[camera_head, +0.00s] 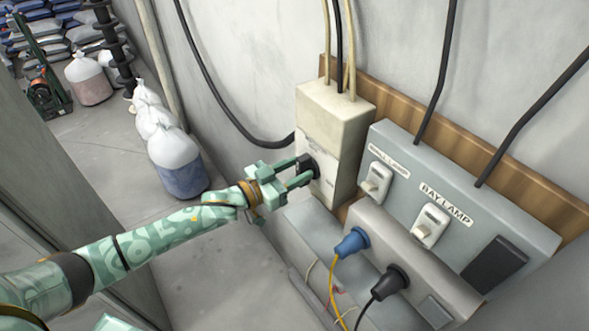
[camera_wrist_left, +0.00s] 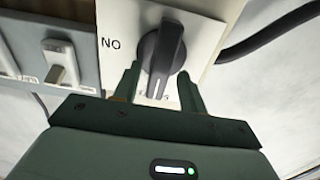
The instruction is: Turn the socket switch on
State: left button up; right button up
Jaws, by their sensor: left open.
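A black rotary knob (camera_head: 310,168) sits on the front of a cream box (camera_head: 333,122) on the wall. My left gripper (camera_head: 299,171) reaches it from the left, open. In the left wrist view, the knob (camera_wrist_left: 162,50) points up and down, its lower end between the fingertips of my left gripper (camera_wrist_left: 158,82). I cannot tell whether they touch it. Letters reading "NO" in that view are beside the knob; marks below it are partly hidden. My right gripper is not in view.
Right of the box, a grey panel (camera_head: 505,212) carries two white toggle switches, one labelled BAY LAMP (camera_head: 431,226). Below it, a socket strip (camera_head: 415,254) holds a blue plug (camera_head: 352,242) and a black plug (camera_head: 390,283) with hanging cords. White sacks (camera_head: 176,160) stand on the floor.

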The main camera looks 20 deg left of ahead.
pick_arm(q)
jog(key=shift+s, duration=0.1)
jog(key=shift+c, duration=0.3)
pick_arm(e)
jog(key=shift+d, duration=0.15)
pick_arm(q)
grip_shut()
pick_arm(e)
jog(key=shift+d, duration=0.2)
pick_arm(q)
jog(key=m, duration=0.4)
jog(key=shift+s+d, duration=0.15)
jog(key=shift+d, duration=0.1)
jog(key=shift+s+d+f+m+b, duration=0.1)
jog(key=shift+f+m+b, duration=0.3)
jog(key=shift+m, duration=1.9)
jog(key=shift+s+d+f+m+b, duration=0.1)
jog(key=shift+m+b, duration=0.55)
jog(key=shift+m, duration=1.65)
jog(key=shift+s+d+f+m+b, duration=0.1)
jog(key=shift+f+m+b, duration=0.3)
jog(key=shift+m, duration=1.9)
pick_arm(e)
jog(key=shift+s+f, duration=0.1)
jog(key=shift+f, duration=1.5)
pick_arm(q)
jog(key=shift+r, duration=0.15)
jog(key=shift+o, duration=0.3)
grip_release()
